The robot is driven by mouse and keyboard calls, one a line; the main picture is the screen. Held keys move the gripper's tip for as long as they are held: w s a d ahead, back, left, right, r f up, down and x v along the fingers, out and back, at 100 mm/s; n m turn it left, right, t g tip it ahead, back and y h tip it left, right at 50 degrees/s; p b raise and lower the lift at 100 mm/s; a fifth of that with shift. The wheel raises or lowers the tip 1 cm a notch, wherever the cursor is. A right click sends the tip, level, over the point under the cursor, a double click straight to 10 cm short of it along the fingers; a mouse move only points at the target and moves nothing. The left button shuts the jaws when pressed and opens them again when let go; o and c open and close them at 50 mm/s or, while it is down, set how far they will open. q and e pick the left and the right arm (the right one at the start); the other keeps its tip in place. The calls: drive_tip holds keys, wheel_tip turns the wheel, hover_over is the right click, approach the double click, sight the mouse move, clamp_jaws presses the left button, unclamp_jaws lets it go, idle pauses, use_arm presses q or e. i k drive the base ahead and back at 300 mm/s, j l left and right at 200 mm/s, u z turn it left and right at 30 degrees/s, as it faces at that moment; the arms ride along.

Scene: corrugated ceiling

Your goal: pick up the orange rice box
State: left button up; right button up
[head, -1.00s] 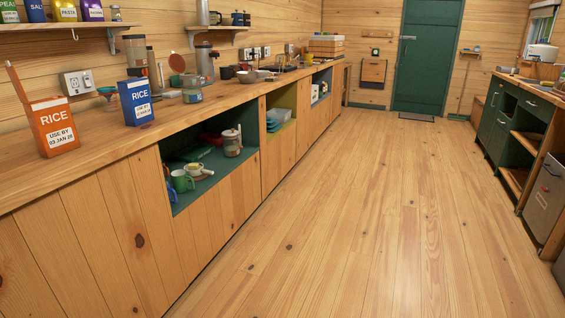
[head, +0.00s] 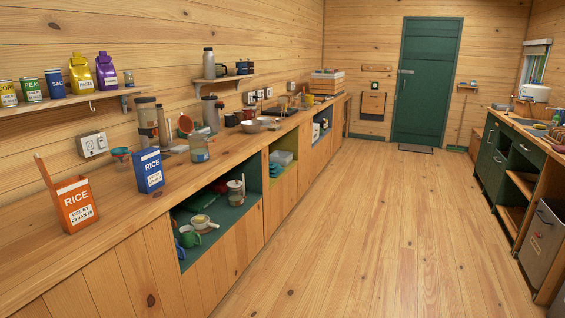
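The orange rice box (head: 76,204) stands upright on the wooden counter at the left of the head view. Its white label reads RICE with a use-by date, and its open flap sticks up at the back left. A blue rice box (head: 149,170) stands on the same counter, to the right of the orange one and a little farther off, with a gap between them. Neither of my grippers shows in the head view.
The long counter (head: 120,222) runs along the left wall, with jars, bowls and a double socket (head: 92,144) behind the boxes. A shelf (head: 70,101) with tins and bags hangs above. The wooden floor (head: 370,230) is clear. Another counter (head: 515,135) stands at right.

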sight(72, 197)
drive_tip(key=u, duration=1.4)
